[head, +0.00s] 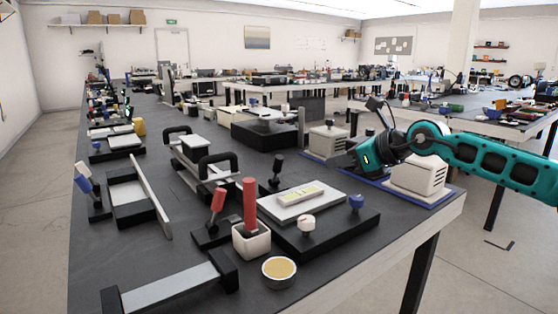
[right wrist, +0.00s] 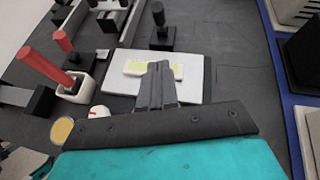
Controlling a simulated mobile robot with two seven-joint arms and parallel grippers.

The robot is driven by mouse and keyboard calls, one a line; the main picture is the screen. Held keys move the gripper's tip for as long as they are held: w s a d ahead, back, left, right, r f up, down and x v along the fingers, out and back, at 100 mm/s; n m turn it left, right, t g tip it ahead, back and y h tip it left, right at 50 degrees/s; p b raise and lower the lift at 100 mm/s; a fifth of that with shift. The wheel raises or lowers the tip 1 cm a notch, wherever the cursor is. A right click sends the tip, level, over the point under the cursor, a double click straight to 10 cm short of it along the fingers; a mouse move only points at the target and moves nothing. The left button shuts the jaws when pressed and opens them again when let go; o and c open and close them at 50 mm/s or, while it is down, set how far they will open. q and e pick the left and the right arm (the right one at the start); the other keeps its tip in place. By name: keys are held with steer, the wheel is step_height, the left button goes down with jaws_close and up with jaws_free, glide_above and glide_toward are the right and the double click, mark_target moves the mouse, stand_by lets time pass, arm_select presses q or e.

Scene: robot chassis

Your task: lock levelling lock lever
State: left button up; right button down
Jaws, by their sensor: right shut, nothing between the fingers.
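A levelling plate, pale with a yellow-green level vial (head: 300,196), lies on a black base (head: 340,235) at the front right of the bench. A black-knobbed lever (head: 277,166) stands upright behind its left corner; it also shows in the right wrist view (right wrist: 160,28). I cannot tell for sure that this is the lock lever.
Left of the plate stand a red-handled lever (head: 217,200), a white cup (head: 251,243) holding a red rod (head: 250,203), and a round bowl (head: 279,271). Pale ribbed boxes (head: 420,174) stand on blue mats at the right edge. Black-handled frames (head: 215,165) stand further left.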

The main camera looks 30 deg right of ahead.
glide_toward(281, 164)
steer(key=f, duration=0.1)
steer(key=w+f, duration=0.1)
steer(key=f, duration=0.2)
steer(key=shift+w+a, duration=0.15)
steer(key=shift+w, duration=0.25)
steer(key=shift+w+a+r, duration=0.15)
steer(key=shift+w+r, duration=0.1)
steer(key=shift+w, duration=0.2)
steer(key=shift+w+a+r, duration=0.15)
steer(key=shift+w+r, duration=0.05)
steer(key=shift+w, duration=0.2)
steer(key=shift+w+a+r, duration=0.2)
steer(key=shift+w+a, duration=0.05)
steer(key=shift+w, duration=0.45)
